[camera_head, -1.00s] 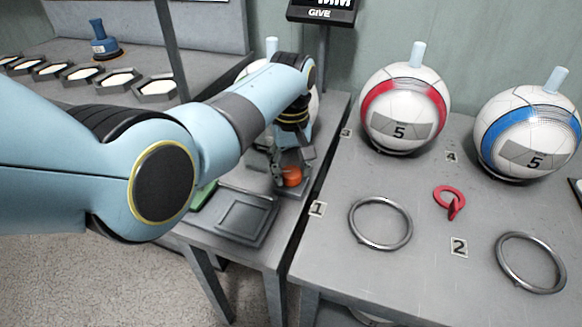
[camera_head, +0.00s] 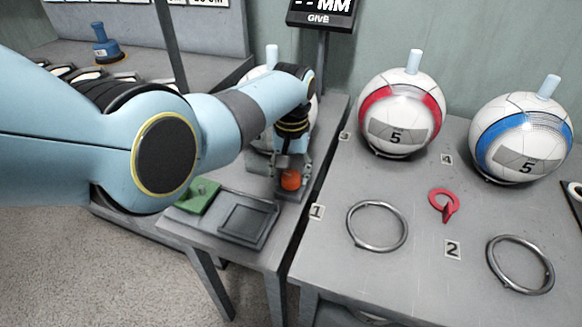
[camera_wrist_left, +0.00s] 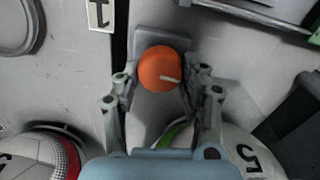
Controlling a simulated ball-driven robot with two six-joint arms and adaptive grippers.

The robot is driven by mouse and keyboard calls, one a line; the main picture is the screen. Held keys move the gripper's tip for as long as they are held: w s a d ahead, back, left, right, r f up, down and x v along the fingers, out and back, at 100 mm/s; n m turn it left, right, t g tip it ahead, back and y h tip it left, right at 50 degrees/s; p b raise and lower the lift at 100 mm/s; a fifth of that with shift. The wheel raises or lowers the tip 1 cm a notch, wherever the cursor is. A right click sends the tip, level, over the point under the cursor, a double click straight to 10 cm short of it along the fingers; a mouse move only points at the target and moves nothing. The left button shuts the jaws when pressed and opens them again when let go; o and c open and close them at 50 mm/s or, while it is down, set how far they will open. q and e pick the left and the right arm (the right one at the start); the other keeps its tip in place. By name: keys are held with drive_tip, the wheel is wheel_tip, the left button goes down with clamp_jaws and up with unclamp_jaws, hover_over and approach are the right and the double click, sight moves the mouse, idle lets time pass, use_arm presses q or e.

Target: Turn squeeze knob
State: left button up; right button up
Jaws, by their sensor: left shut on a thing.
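The squeeze knob is a round orange knob (camera_head: 291,180) with a pale line on its face, seen on a small grey mount at the right of the narrow table. In the left wrist view the orange knob (camera_wrist_left: 158,68) shows between the fingers, its pale line pointing right and slightly down. My left gripper (camera_head: 290,168) is at the knob, its fingers on either side and shut on it. The left gripper also shows in the wrist view (camera_wrist_left: 159,85). My right gripper is not in view.
A white ball (camera_head: 268,75) stands partly hidden behind my left arm. A green block (camera_head: 199,196) and a square grey tray (camera_head: 246,221) are on the narrow table. Red-banded (camera_head: 400,118) and blue-banded (camera_head: 520,137) balls, metal rings (camera_head: 377,226) and a red tag (camera_head: 444,205) are on the right table.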

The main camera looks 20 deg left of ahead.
sight(292, 175)
use_arm(q)
drive_tip(key=m+p, duration=0.1)
drive_tip(key=m, duration=0.4)
drive_tip(key=shift+d, duration=0.1)
drive_tip(key=shift+m, duration=0.3)
idle(0.4)
drive_tip(key=o, duration=1.2)
drive_tip(key=shift+r, duration=0.1)
wheel_tip(292, 175, up, 12)
drive_tip(key=shift+f, duration=0.1)
